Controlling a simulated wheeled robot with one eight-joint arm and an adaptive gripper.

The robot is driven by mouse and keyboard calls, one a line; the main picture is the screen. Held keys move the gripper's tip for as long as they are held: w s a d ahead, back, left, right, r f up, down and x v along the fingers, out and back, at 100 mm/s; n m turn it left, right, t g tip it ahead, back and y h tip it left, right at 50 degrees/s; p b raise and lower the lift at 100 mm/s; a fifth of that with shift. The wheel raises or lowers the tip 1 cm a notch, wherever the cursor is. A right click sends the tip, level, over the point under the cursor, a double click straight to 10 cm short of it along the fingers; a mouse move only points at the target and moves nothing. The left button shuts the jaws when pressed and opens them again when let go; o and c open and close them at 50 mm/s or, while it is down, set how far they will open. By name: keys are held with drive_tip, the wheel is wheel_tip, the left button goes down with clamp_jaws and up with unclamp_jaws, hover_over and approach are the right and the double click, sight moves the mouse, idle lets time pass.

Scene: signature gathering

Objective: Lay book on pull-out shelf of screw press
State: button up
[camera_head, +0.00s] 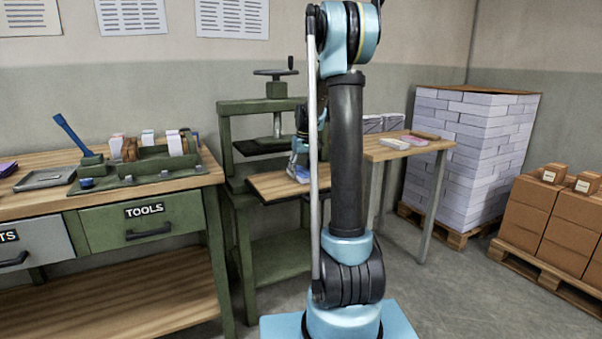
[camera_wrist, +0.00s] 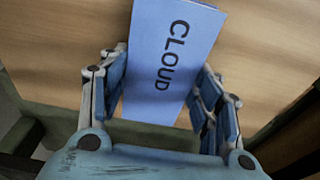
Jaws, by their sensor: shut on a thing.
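The book (camera_wrist: 172,50) is blue with the word CLOUD on its cover. In the wrist view it lies between the fingers of my gripper (camera_wrist: 165,95), which is shut on its sides. Below the book is the wooden surface of the pull-out shelf (camera_wrist: 255,60); I cannot tell whether the book touches it. In the head view the green screw press (camera_head: 277,105) stands behind my arm, with its shelf (camera_head: 270,187) pulled out toward the front. My gripper (camera_head: 297,168) is over the shelf's right part, partly hidden by my arm.
A workbench (camera_head: 40,165) with a tool tray (camera_head: 150,177) stands at left. A side table (camera_head: 385,152) behind my arm holds a few books (camera_head: 401,143). Stacked paper (camera_head: 468,150) and cardboard boxes (camera_head: 560,220) stand on pallets at right. The shelf's left part is clear.

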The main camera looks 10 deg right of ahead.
sight(304, 173)
drive_tip(key=o, duration=1.2)
wheel_tip(304, 173, up, 12)
drive_tip(key=s, duration=0.2)
drive_tip(key=s+f+m, duration=0.1)
drive_tip(key=s+f, duration=0.1)
drive_tip(key=s, duration=0.9)
drive_tip(key=s+f+m, duration=0.1)
drive_tip(key=s+f, duration=0.1)
drive_tip(key=s, duration=0.9)
drive_tip(key=shift+m+t+h, duration=0.3)
drive_tip(key=shift+m, duration=0.4)
drive_tip(key=s+f, duration=0.5)
drive_tip(key=s, duration=0.1)
drive_tip(key=s+f, duration=0.5)
drive_tip(key=s, duration=0.2)
drive_tip(key=s+f, duration=0.5)
drive_tip(key=s, duration=0.2)
drive_tip(key=shift+s, duration=0.1)
